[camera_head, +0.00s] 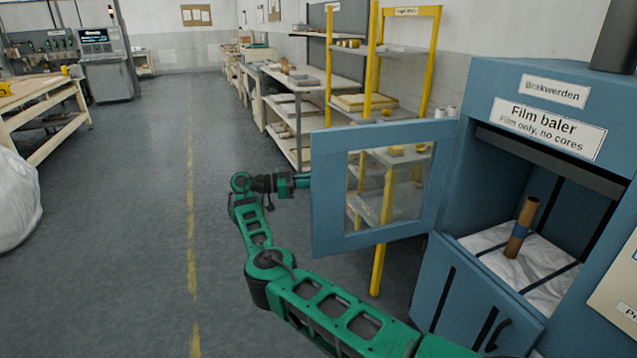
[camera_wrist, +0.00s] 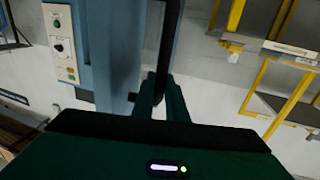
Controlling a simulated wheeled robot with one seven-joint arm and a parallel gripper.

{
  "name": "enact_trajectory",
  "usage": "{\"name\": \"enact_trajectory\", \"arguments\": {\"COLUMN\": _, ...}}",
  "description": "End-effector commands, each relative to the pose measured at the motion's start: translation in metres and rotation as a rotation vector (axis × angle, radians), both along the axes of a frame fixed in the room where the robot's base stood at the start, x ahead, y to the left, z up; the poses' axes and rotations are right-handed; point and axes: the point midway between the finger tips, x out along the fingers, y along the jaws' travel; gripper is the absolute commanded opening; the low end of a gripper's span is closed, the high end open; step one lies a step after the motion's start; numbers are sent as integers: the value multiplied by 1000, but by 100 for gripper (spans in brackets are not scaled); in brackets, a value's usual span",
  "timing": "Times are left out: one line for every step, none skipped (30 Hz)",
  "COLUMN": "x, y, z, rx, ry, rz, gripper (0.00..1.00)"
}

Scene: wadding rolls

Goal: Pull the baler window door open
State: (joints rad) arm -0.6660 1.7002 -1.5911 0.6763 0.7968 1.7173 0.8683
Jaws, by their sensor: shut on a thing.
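The baler window door (camera_head: 328,192) is a blue frame around a clear pane. It stands swung wide open, out to the left of the blue baler (camera_head: 478,88). My gripper (camera_head: 302,181) is at the door's free left edge, with the arm reaching there from below. The wrist view shows my gripper's fingers (camera_wrist: 160,95) closed at a dark upright bar (camera_wrist: 171,35), which looks like the door's handle. The exact grip is partly hidden by the fingers. The baler's chamber is uncovered.
A yellow-framed shelf rack (camera_head: 376,150) stands behind the door, seen through its pane. Workbenches (camera_head: 282,80) line the wall beyond. The grey floor (camera_head: 130,190) left of my arm is clear, up to a white bag (camera_head: 15,200) and a wooden table (camera_head: 40,95).

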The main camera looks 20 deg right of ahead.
Motion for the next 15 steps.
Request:
{"name": "enact_trajectory", "arguments": {"x": -2, "y": -11, "z": -3, "rx": 1, "ry": 5, "rz": -23, "gripper": 0}}
{"name": "enact_trajectory", "arguments": {"x": -2, "y": -9, "z": -3, "rx": 2, "ry": 6, "rz": -22, "gripper": 0}}
{"name": "enact_trajectory", "arguments": {"x": -2, "y": -7, "z": -3, "rx": 2, "ry": 6, "rz": -20, "gripper": 0}}
{"name": "enact_trajectory", "arguments": {"x": -2, "y": -6, "z": -3, "rx": 2, "ry": 6, "rz": -19, "gripper": 0}}
{"name": "enact_trajectory", "arguments": {"x": -2, "y": -5, "z": -3, "rx": 2, "ry": 6, "rz": -18, "gripper": 0}}
{"name": "enact_trajectory", "arguments": {"x": -2, "y": -3, "z": -3, "rx": 3, "ry": 6, "rz": -17, "gripper": 0}}
{"name": "enact_trajectory", "arguments": {"x": -2, "y": -2, "z": -4, "rx": 3, "ry": 6, "rz": -16, "gripper": 0}}
{"name": "enact_trajectory", "arguments": {"x": -2, "y": -1, "z": -4, "rx": 3, "ry": 5, "rz": -15, "gripper": 0}}
{"name": "enact_trajectory", "arguments": {"x": -2, "y": 1, "z": -4, "rx": 3, "ry": 5, "rz": -13, "gripper": 0}}
{"name": "enact_trajectory", "arguments": {"x": -2, "y": 2, "z": -4, "rx": 3, "ry": 5, "rz": -12, "gripper": 0}}
{"name": "enact_trajectory", "arguments": {"x": -2, "y": 2, "z": -4, "rx": 4, "ry": 5, "rz": -12, "gripper": 0}}
{"name": "enact_trajectory", "arguments": {"x": -2, "y": 3, "z": -4, "rx": 4, "ry": 5, "rz": -10, "gripper": 17}}
{"name": "enact_trajectory", "arguments": {"x": -2, "y": 4, "z": -3, "rx": 4, "ry": 5, "rz": -9, "gripper": 20}}
{"name": "enact_trajectory", "arguments": {"x": -1, "y": 5, "z": -3, "rx": 2, "ry": 4, "rz": -7, "gripper": 20}}
{"name": "enact_trajectory", "arguments": {"x": -1, "y": 7, "z": -3, "rx": 2, "ry": 3, "rz": -4, "gripper": 20}}
